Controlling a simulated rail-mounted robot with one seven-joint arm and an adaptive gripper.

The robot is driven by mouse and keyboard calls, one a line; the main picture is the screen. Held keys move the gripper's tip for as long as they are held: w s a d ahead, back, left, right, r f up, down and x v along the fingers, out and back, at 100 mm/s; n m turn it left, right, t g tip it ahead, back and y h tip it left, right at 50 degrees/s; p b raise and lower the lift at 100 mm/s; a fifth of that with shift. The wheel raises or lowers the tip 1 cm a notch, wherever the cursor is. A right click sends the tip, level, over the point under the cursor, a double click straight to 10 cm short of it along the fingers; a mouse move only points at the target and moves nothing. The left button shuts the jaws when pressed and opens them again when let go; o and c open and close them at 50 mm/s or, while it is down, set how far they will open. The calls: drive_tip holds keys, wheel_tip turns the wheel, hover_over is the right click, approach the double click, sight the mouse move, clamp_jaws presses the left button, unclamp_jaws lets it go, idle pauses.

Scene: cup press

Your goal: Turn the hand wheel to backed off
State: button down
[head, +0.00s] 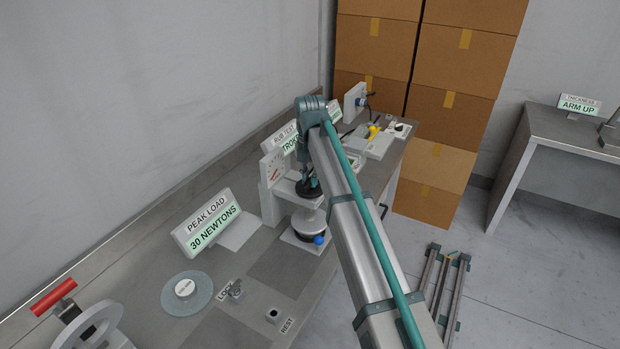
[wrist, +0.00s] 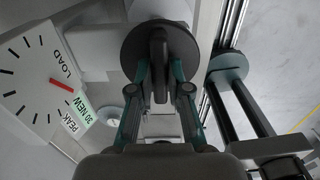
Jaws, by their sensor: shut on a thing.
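The hand wheel (head: 309,190) is a dark round disc on top of the cup press, below my gripper in the head view. In the wrist view the dark wheel (wrist: 130,52) fills the upper middle, with a raised black bar across its face. My gripper (wrist: 161,75) has its teal fingers on either side of that bar and is shut on it. In the head view my arm and wrist hide part of the press and the fingertips. Below the wheel are a pale domed part (head: 308,222) and a blue knob (head: 318,240).
A load dial (head: 273,168) with a red needle stands left of the wheel. A sign (head: 205,222) reads PEAK LOAD 30 NEWTONS. A grey disc (head: 187,293) and a red-handled device (head: 53,297) are nearer. Cardboard boxes (head: 450,110) are stacked behind the bench.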

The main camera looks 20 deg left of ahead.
drive_tip(key=c, duration=1.1)
unclamp_jaws()
wheel_tip(320, 180, up, 12)
drive_tip(key=shift+r, duration=0.1)
